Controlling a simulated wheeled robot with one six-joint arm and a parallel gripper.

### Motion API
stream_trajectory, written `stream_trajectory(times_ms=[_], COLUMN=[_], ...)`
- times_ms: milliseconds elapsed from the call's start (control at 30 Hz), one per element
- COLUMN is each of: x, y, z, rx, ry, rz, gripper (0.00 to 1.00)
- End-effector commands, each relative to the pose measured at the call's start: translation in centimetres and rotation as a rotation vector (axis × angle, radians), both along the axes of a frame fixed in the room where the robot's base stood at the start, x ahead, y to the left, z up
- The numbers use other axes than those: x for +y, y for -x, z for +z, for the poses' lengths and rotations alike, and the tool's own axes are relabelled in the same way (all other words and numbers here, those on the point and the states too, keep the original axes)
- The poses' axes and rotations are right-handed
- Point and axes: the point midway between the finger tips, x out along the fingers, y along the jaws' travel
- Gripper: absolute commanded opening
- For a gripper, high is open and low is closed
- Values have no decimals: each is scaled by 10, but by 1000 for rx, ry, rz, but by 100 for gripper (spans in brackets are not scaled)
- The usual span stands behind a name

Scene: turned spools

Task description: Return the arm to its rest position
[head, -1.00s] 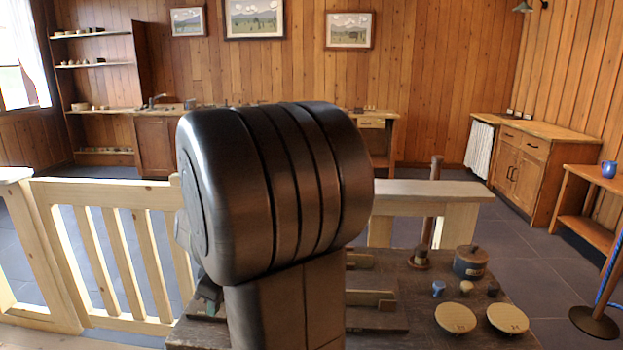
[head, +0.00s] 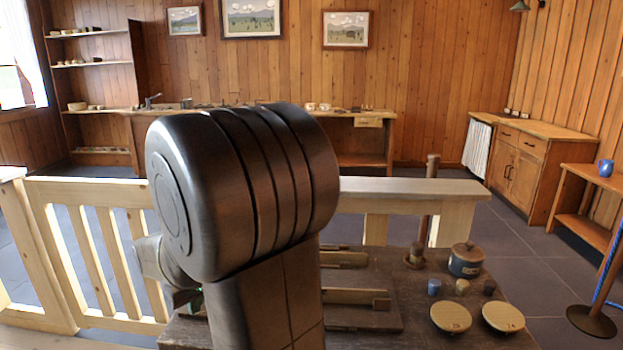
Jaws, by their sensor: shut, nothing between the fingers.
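My arm fills the middle of the head view, with a large dark metallic joint housing (head: 245,190) and a link below it. A paler wrist part of mine shows at its left, low over the left end of the dark wooden bench. My gripper's fingers are hidden behind the arm, so I cannot see them. On the bench (head: 450,335) are a blue lidded pot (head: 466,260), a small blue cup (head: 434,287), small turned pieces (head: 462,287) and two round pale discs, left (head: 451,317) and right (head: 503,317).
A pale wooden railing (head: 95,190) runs behind and left of the bench. A rope post (head: 592,320) stands at the right. A cabinet (head: 520,170) and a side table with a blue mug (head: 606,167) are farther right. Grey floor lies open between.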

Motion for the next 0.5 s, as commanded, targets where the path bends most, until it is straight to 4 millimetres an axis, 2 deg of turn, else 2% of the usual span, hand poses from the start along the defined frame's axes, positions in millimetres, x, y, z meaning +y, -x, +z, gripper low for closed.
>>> stream_trajectory(times_ms=[300,500], x=[10,21], y=[-10,-26], z=[0,5], rx=[0,1], ry=[1,0], rz=[-145,-143], gripper=[0,0])
